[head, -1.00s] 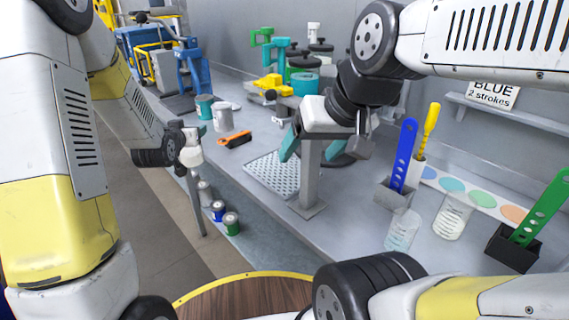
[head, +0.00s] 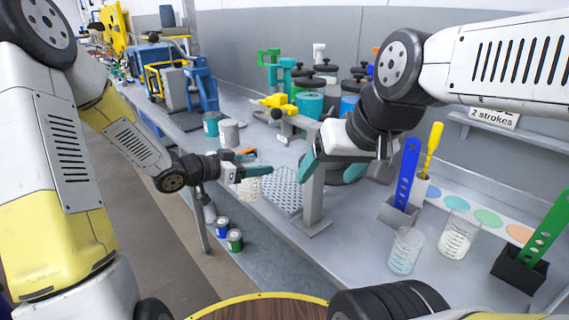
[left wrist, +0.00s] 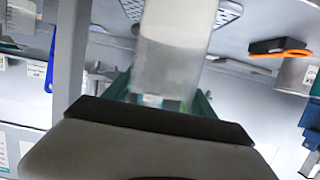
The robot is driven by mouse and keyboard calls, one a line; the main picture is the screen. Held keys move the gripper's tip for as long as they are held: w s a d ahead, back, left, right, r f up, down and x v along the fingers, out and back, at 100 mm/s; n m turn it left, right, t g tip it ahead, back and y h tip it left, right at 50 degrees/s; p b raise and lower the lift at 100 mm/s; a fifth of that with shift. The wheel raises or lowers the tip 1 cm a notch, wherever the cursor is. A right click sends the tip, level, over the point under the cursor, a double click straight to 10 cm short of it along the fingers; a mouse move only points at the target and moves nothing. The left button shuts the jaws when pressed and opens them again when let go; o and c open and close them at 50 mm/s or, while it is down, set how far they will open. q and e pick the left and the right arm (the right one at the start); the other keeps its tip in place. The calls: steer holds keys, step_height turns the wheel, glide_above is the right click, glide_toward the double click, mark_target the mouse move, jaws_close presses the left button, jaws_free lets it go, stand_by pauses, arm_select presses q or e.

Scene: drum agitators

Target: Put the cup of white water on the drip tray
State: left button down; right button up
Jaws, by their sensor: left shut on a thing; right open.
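My left gripper (head: 254,177) is shut on a see-through cup of whitish water (head: 250,190), held at the front left side of the drip tray. In the left wrist view the cup (left wrist: 172,60) stands between the teal fingers (left wrist: 163,98), large and close. The drip tray (head: 285,190) is a pale perforated plate on the counter, partly hidden behind the cup and a grey post. I cannot tell the gap between cup and tray. My right gripper (head: 345,160) has its teal fingers apart and is empty, above and right of the tray.
The grey post (head: 313,200) stands at the tray's right. Two beakers, one bluish (head: 405,250) and one whitish (head: 459,235), stand at the right by a blue paddle (head: 407,172). A white can (head: 229,132) and an orange-black tool (head: 246,155) lie behind the cup.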

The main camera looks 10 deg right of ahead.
arm_select(q)
steer(key=shift+r+x, duration=0.15)
steer(key=shift+x, duration=2.4)
steer(key=shift+r+x, duration=0.15)
steer(key=shift+x, duration=2.35)
steer(key=shift+r+x, duration=0.15)
steer(key=shift+x, duration=2.4)
steer(key=shift+w+f, duration=0.1)
steer(key=shift+c, duration=1.5)
jaws_free()
